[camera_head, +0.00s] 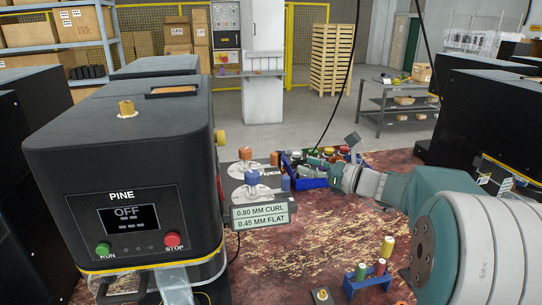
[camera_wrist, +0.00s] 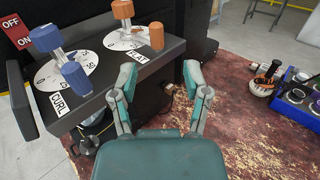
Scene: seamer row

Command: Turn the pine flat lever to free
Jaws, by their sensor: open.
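The black machine labelled PINE (camera_head: 125,165) stands at left, its display reading OFF. At its right side is a lever unit with two dials. The flat lever has an orange knob and an orange handle (camera_wrist: 157,36) over a white dial (camera_wrist: 122,41) with a FLAT label (camera_wrist: 134,59). Its orange parts also show in the head view (camera_head: 246,153). The curl lever, with blue parts (camera_wrist: 76,76), is left of it beside a CURL label (camera_wrist: 61,104). My gripper (camera_wrist: 160,76) is open and empty, its fingers apart, in front of the flat dial and not touching its lever.
A sign (camera_head: 262,216) reads 0.80 MM CURL, 0.45 MM FLAT. A blue bin (camera_head: 310,183) of coloured items lies behind my gripper in the head view. A small rack (camera_head: 370,277) with coloured pieces stands at the front. The worn red-brown surface (camera_head: 315,235) between is mostly clear.

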